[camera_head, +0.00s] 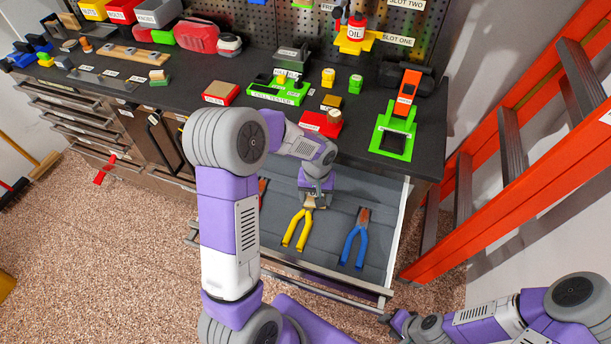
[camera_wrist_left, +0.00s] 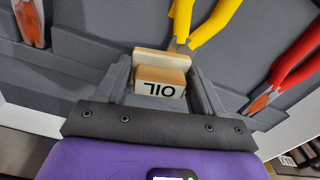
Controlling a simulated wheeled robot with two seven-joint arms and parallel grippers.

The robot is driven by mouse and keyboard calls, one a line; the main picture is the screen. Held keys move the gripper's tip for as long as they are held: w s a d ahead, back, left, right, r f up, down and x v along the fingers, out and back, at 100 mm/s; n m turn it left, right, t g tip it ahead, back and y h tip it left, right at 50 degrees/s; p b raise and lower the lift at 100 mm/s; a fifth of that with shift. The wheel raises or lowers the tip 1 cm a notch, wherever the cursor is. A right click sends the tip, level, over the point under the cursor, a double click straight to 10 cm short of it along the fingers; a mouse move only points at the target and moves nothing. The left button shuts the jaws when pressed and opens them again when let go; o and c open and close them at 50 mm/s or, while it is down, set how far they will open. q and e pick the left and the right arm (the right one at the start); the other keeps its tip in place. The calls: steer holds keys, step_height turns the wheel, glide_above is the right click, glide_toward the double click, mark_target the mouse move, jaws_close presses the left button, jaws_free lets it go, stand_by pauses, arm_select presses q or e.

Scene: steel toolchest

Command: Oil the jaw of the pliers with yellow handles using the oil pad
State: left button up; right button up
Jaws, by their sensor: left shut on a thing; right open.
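The pliers with yellow handles (camera_head: 297,230) lie in the open drawer, handles towards the drawer front. Their handles also show in the left wrist view (camera_wrist_left: 214,20). My left gripper (camera_head: 314,200) is over their jaw end and hides most of it. It is shut on the oil pad (camera_wrist_left: 162,78), a wooden block marked OIL with a pale layer on its far side. The pad is right at the pliers' jaw end; I cannot tell whether they touch. My right gripper (camera_head: 393,320) is low at the right, outside the drawer, open and away from the pliers.
Blue-handled pliers (camera_head: 354,240) lie to the right in the drawer (camera_head: 330,274). Red-handled pliers (camera_wrist_left: 295,62) lie on the other side. The black worktop (camera_head: 190,90) above holds several bins and tools. An orange ladder (camera_head: 515,195) stands at the right.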

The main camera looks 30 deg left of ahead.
arm_select(q)
steer(key=shift+a, duration=0.15)
steer(key=a, duration=0.1)
steer(key=s+a, duration=0.1)
steer(key=a, duration=0.1)
steer(key=shift+p, duration=0.4)
steer(key=shift+a+r+p, duration=0.2)
steer(key=shift+r+p, duration=0.4)
steer(key=shift+r, duration=0.55)
steer(key=shift+r+p, duration=2.2)
steer(key=shift+r, duration=0.7)
